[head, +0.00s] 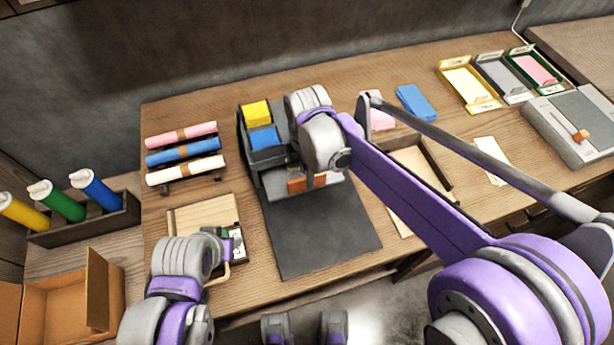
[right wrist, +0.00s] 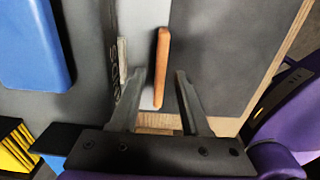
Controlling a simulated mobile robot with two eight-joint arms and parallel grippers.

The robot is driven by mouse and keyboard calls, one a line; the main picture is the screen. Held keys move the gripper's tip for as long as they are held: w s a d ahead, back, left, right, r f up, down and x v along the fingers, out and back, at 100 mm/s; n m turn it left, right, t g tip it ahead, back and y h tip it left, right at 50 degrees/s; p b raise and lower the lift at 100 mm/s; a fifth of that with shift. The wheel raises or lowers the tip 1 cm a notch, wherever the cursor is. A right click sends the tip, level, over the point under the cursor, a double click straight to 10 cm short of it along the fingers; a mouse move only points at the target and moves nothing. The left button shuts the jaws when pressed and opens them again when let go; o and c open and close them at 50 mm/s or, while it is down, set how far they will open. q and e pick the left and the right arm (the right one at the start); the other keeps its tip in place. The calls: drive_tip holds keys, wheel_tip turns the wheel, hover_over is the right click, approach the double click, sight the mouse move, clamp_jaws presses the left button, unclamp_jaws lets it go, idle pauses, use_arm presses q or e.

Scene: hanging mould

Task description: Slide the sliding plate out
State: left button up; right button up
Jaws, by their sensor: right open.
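The sliding plate appears to be the light grey strip (right wrist: 143,14) with an orange-brown handle (right wrist: 162,60) in the right wrist view. The handle also shows in the head view (head: 297,185), at the front of the dark mould unit (head: 252,172). My right gripper (right wrist: 160,82) is open, with one finger on each side of the handle; visible gaps separate it from both fingers. In the head view my right wrist hides part of the unit. My left gripper (head: 232,245) is low at the left, by a wooden board (head: 200,215); its fingers are unclear.
A dark flat surface (head: 315,235) lies before the unit. Yellow (head: 256,113) and blue blocks (head: 264,137) sit in it. Rolls (head: 185,160) lie left; a wooden-framed tray (head: 415,165) stands right. Several trays (head: 470,85) and a grey slider device (head: 575,120) are farther right.

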drive_tip(key=shift+f, duration=1.1)
clamp_jaws()
idle(0.7)
